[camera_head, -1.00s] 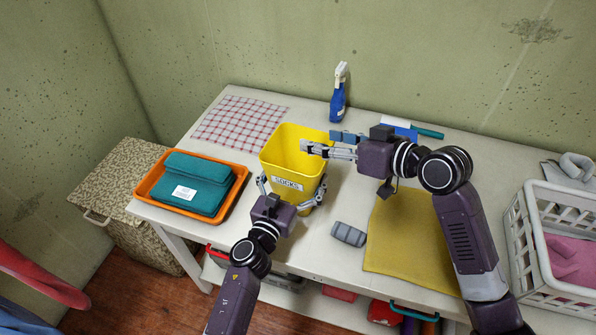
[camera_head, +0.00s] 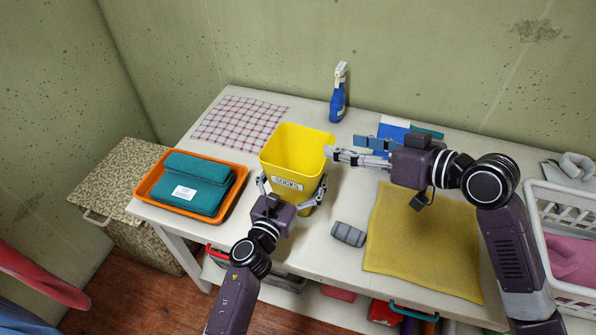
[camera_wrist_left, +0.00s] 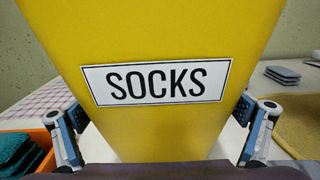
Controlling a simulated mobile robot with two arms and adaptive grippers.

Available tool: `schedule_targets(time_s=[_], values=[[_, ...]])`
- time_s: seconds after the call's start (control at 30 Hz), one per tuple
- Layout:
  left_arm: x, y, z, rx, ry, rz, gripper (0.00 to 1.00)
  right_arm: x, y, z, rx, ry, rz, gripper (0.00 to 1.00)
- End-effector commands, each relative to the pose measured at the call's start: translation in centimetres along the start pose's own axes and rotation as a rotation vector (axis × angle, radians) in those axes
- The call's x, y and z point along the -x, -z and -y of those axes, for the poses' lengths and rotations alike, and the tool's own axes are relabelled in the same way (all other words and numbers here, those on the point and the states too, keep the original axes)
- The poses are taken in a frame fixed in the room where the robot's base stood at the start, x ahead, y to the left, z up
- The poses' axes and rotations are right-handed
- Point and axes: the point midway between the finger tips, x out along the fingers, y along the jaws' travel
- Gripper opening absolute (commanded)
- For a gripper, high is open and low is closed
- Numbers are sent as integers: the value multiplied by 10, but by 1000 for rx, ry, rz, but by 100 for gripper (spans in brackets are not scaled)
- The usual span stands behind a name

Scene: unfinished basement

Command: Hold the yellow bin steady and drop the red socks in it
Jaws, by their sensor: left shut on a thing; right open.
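The yellow bin (camera_head: 292,150), labelled SOCKS, stands upright on the table. My left gripper (camera_head: 292,190) is shut on the bin, with one finger on each side of the label. The left wrist view shows the yellow bin (camera_wrist_left: 155,30) filling the middle, between the fingers of my left gripper (camera_wrist_left: 162,130). My right gripper (camera_head: 343,147) is open and empty, just right of the bin's rim. I cannot make out red socks; the bin's bottom is hidden in the head view.
An orange tray (camera_head: 150,184) with teal cloth (camera_head: 200,180) stands left of the bin. A checked cloth (camera_head: 240,122) and a blue spray bottle (camera_head: 339,95) are behind. A yellow mat (camera_head: 420,245) and a white basket (camera_head: 535,240) are at right.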

Motion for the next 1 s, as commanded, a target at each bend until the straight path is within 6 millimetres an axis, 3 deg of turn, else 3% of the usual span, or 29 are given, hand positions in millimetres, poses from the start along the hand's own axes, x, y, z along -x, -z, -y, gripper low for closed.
schedule_targets(time_s=[0.03,0.07,0.1,0.43,0.57,1.0], values=[[0,0,0,0,0,0,67,0,0,0,0,0,0,60],[0,0,0,0,0,0,95,0,0,0,0,0,0,60],[0,0,0,0,0,1,100,0,0,0,0,0,0,60],[1,0,0,0,0,0,100,0,0,0,0,0,0,60],[12,1,0,-1,-1,-2,100,0,0,0,0,0,0,60],[93,1,0,1,-1,-2,100,0,0,0,0,0,0,60]])
